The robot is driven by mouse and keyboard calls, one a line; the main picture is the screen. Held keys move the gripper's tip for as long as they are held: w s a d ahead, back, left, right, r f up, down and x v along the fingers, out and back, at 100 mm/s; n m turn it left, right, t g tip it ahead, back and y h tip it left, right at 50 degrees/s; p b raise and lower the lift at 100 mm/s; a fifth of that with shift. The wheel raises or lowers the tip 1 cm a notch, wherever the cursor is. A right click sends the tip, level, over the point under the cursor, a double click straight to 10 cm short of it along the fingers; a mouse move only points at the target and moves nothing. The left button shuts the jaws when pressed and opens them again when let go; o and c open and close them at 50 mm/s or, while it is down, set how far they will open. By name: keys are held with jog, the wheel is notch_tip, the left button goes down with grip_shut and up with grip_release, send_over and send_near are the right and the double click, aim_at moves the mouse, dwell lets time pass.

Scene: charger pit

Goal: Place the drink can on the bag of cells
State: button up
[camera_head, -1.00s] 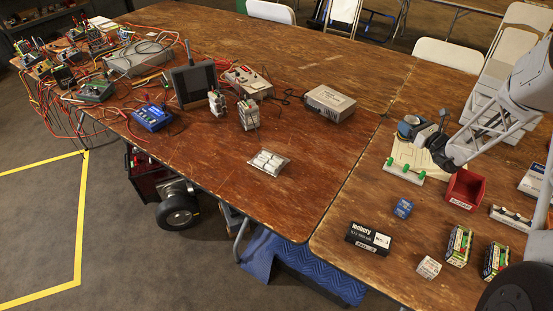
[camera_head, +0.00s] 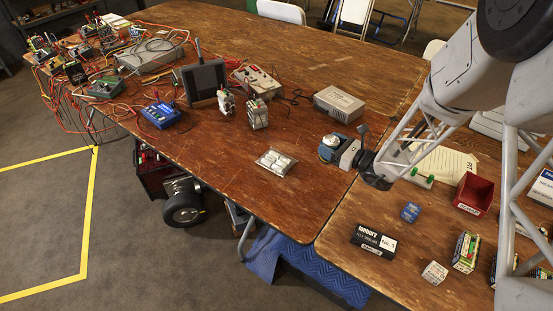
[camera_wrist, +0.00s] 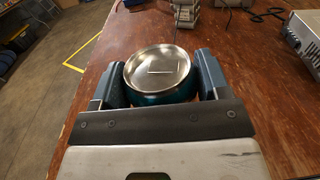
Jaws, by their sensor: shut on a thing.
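The drink can (camera_wrist: 158,72) has a silver top and a teal side in the wrist view. My gripper (camera_wrist: 160,82) is shut on it, one blue-grey finger at each side. In the head view the can (camera_head: 328,146) is in my gripper (camera_head: 338,150), above the table near the seam. The bag of cells (camera_head: 276,162), a clear packet with pale cells, lies flat on the left table, left of and apart from the can. I cannot make out the bag in the wrist view.
Small upright white units (camera_head: 257,114), a screen (camera_head: 204,80) and a grey box (camera_head: 338,103) stand behind the bag. A red bin (camera_head: 474,194), a black box (camera_head: 375,241) and small cartons are on the right table. Bare wood surrounds the bag.

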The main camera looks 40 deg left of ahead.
jog(key=s+a+n+g, duration=0.1)
jog(key=s+a+g, duration=0.1)
jog(key=s, duration=0.6)
jog(key=s+a+n+g, duration=0.1)
jog(key=s+a, duration=0.2)
jog(key=s, duration=0.4)
jog(key=shift+s+a+f+g, duration=0.15)
jog(key=shift+s+a+g, duration=0.2)
jog(key=shift+a+g, duration=0.05)
send_over(277, 159)
jog(key=shift+w+a+f, duration=0.1)
jog(key=shift+f, duration=0.65)
jog(key=shift+f, duration=1.75)
jog(key=shift+f, duration=0.15)
jog(key=o, duration=1.1)
jog(key=shift+c, duration=0.2)
